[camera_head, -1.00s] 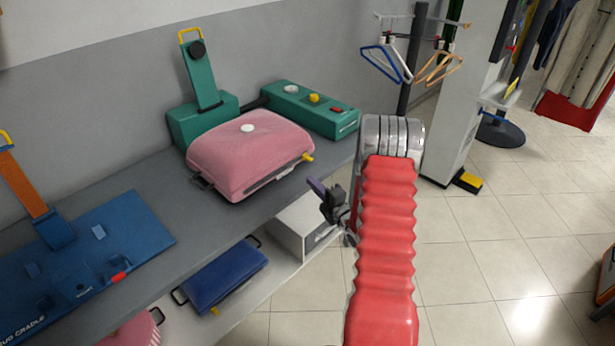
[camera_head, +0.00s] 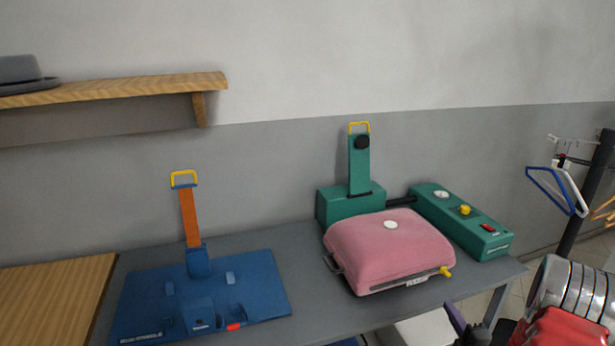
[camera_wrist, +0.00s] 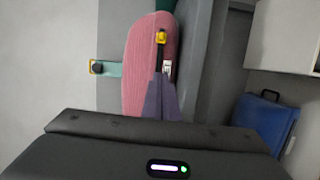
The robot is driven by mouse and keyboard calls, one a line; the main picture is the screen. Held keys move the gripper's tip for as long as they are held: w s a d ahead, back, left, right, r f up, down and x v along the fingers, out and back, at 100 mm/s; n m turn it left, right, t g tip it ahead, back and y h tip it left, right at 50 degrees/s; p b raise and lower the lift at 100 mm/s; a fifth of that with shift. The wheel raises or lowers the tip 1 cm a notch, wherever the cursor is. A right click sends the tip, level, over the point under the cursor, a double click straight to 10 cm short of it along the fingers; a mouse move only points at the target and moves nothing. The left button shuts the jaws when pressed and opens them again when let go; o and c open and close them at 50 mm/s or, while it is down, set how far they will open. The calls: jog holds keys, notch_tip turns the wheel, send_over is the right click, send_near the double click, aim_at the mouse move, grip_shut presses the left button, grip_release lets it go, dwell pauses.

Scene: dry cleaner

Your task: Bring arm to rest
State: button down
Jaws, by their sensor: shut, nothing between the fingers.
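My gripper shows in the wrist view (camera_wrist: 162,82), its purple fingers together with nothing between them. Beyond the fingers in that view is a pink padded case (camera_wrist: 140,70) with a yellow knob. In the head view part of my gripper (camera_head: 455,318) shows low at the right, in front of the table edge.
The pink case (camera_head: 390,250) lies on the grey table (camera_head: 310,245) beside a green machine (camera_head: 465,222). A blue cradle board (camera_head: 255,290) with an orange upright lies left. A wooden shelf (camera_head: 130,90) holds a grey hat (camera_head: 25,75). Hangers (camera_head: 555,190) hang at right.

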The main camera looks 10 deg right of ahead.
jog(key=s+d+f+m+g+h, duration=0.1)
jog(key=s+f+m+g, duration=0.3)
jog(key=f+m+g, duration=0.15)
jog(key=s+d+f+m+g+h, duration=0.1)
jog(key=s+d+f+m+g, duration=0.1)
jog(key=s+f+m+g, duration=0.4)
jog(key=s+a+r+m+y, duration=0.1)
jog(key=s+a+r, duration=0.4)
jog(key=a+r, duration=0.7)
jog(key=s+a+r+m+y, duration=0.1)
jog(key=s+a+r, duration=0.5)
jog(key=a+r, duration=0.6)
jog(key=s+a+r+m+y, duration=0.1)
jog(key=s+a+r+m, duration=0.2)
jog(key=a+r, duration=0.9)
jog(key=s+a+g, duration=0.1)
jog(key=s, duration=0.2)
jog(key=shift+s, duration=0.25)
